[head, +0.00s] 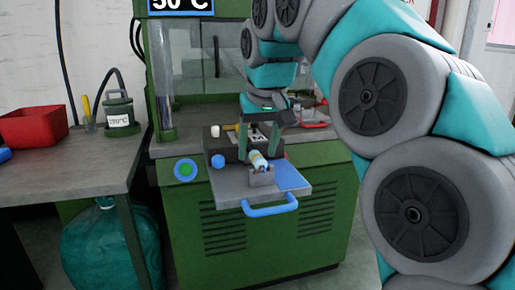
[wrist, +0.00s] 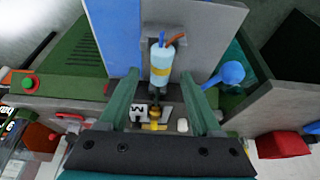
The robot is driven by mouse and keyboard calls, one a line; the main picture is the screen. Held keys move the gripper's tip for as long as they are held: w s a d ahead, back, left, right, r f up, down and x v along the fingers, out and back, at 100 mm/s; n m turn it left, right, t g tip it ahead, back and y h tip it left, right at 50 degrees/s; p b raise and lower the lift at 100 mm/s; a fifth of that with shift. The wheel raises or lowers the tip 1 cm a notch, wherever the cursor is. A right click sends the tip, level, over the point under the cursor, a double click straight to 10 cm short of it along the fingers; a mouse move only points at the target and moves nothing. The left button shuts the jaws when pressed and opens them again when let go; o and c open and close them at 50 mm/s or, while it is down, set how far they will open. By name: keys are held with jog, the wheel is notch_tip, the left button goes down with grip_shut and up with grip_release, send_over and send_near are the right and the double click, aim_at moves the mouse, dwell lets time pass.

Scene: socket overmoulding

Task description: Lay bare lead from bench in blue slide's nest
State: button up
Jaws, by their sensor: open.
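The lead (head: 258,160) is a pale blue cylinder with a yellow band and short blue and orange wires. It lies on the slide with its wire end at a small grey block (head: 262,177). In the wrist view the lead (wrist: 160,62) sits between my spread fingers, with gaps on both sides; a brass-coloured part shows at its near end. My gripper (head: 258,150) is open, over the slide. The slide (head: 232,184) is a grey plate with a blue patch (head: 292,176) and blue handle (head: 270,208), pulled out from the green machine. My gripper partly hides the nest.
A blue knob (head: 217,161) stands left of the lead. The slide's blue patch is clear.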

jog(key=p+v, duration=0.1)
jog(key=v, duration=0.6)
jog(key=shift+r, duration=0.2)
jog(key=shift+s, duration=0.1)
